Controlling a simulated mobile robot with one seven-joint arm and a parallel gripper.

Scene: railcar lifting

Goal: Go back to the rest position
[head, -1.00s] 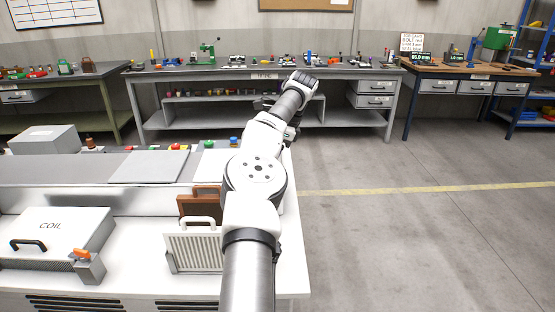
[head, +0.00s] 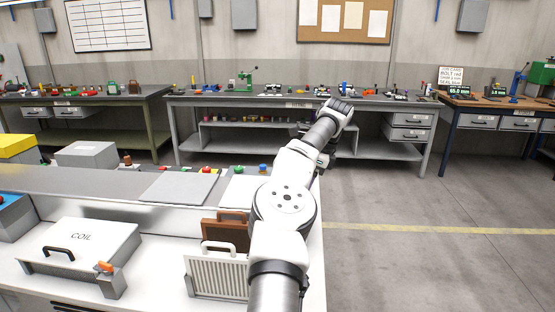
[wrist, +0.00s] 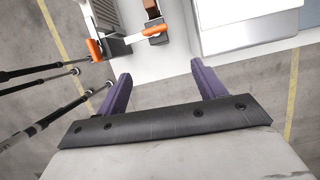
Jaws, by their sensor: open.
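My gripper (wrist: 160,85) shows in the wrist view with its two purple fingers spread wide and nothing between them. It is above the floor and the edge of a white surface with orange-handled parts (wrist: 96,48). In the head view my white arm stretches forward over the right end of the white bench (head: 312,285). The fingers are hidden in the head view; the far end of the arm shows in front of the grey workbench (head: 300,102).
On the white bench are a box marked COIL (head: 85,240), a white ribbed panel (head: 215,275), a brown panel (head: 222,235) and a grey plate (head: 180,188). A blue-legged table (head: 490,105) stands at the back right. The floor (head: 440,265) to the right is clear.

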